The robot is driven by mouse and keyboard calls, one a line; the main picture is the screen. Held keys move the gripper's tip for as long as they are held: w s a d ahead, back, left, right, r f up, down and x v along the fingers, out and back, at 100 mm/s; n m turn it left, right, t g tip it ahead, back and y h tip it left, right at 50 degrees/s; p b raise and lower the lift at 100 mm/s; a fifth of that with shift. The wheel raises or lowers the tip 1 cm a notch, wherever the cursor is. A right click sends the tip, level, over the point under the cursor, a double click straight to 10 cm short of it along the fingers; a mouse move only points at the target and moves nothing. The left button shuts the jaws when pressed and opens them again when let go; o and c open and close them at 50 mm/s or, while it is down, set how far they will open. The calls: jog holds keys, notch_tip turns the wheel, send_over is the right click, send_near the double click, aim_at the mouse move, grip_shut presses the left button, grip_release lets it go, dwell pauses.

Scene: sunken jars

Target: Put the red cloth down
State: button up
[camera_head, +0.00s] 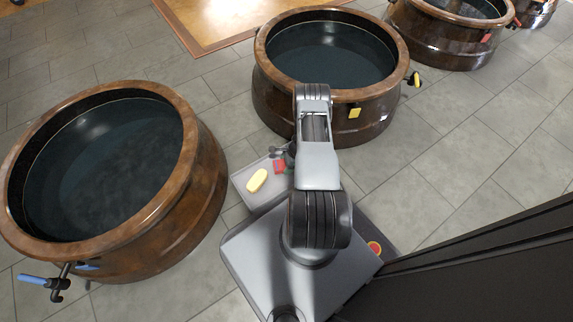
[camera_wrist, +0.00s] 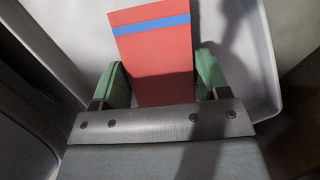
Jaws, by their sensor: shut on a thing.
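The red cloth (camera_wrist: 155,55) is a flat red piece with a blue stripe near its far end. In the wrist view it lies between the two green fingers of my gripper (camera_wrist: 160,78), which is shut on it. In the head view the cloth (camera_head: 279,166) shows as a small red patch beside my gripper (camera_head: 287,160), over the light grey tray (camera_head: 240,181). The tray's pale floor and raised rim (camera_wrist: 268,60) surround the cloth in the wrist view. I cannot tell whether the cloth touches the tray floor. My arm hides part of the tray.
A yellow block (camera_head: 256,180) lies in the tray, left of the cloth. Large brown jars with dark insides stand at left (camera_head: 185,215), centre (camera_head: 275,100) and upper right (camera_head: 430,45). A blue-handled tap (camera_head: 40,282) sticks out from the left jar. Tiled floor (camera_head: 450,150) is clear at right.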

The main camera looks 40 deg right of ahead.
jog(key=o, duration=0.4)
jog(key=shift+f, duration=0.15)
jog(key=o, duration=0.4)
